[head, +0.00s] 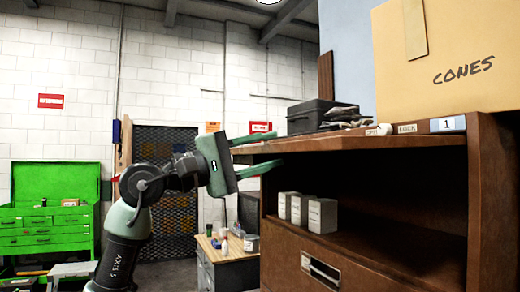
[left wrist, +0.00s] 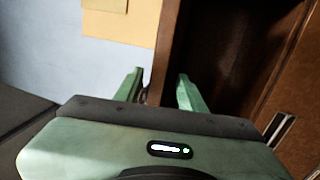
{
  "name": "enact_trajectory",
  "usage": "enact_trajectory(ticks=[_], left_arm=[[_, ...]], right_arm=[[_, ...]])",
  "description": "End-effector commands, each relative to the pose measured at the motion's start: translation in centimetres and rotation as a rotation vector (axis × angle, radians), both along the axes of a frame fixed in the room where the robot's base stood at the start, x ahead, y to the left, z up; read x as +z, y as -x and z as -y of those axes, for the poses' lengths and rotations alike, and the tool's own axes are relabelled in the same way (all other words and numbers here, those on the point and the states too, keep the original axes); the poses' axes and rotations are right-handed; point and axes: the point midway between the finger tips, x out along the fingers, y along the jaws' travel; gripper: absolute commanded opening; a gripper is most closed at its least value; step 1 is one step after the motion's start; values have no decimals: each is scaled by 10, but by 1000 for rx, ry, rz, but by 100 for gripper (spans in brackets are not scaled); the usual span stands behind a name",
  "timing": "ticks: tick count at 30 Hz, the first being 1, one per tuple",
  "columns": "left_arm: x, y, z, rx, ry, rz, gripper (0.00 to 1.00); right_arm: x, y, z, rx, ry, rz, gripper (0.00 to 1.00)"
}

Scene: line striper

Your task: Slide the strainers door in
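The brown cabinet (head: 490,200) stands at the right, with an open dark compartment. A thin brown board (head: 350,142) runs along the top of this opening and juts to the left; I cannot tell whether it is the strainers door. My left gripper (head: 277,151) is open and empty at the board's left end, one finger at about top height and one lower. In the left wrist view its two fingers (left wrist: 159,88) are apart, with the brown board edge (left wrist: 164,45) beyond the gap. Contact cannot be told. My right gripper is not in view.
Three small white boxes (head: 323,215) stand in the compartment, above a front with a handle (head: 322,270). On top are a black case (head: 312,114), a "CONES" carton (head: 450,60) and small labels. A green tool chest (head: 45,215) and a low bench (head: 228,252) stand at left.

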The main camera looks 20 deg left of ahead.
Motion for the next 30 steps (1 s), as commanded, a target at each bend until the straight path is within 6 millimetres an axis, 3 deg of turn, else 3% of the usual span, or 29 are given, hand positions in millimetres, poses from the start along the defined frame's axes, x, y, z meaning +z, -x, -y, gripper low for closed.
enact_trajectory(ticks=[6, 11, 17, 30], left_arm=[[0, 0, 0, 0, 1, -1, 40], [0, 0, 0, 0, 1, -1, 0], [0, -2, 1, 0, 1, -1, 0], [1, -25, 21, -1, 2, -2, 0]], right_arm=[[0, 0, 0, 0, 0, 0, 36], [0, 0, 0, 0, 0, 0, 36], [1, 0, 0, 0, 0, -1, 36], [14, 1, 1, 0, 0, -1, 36]])
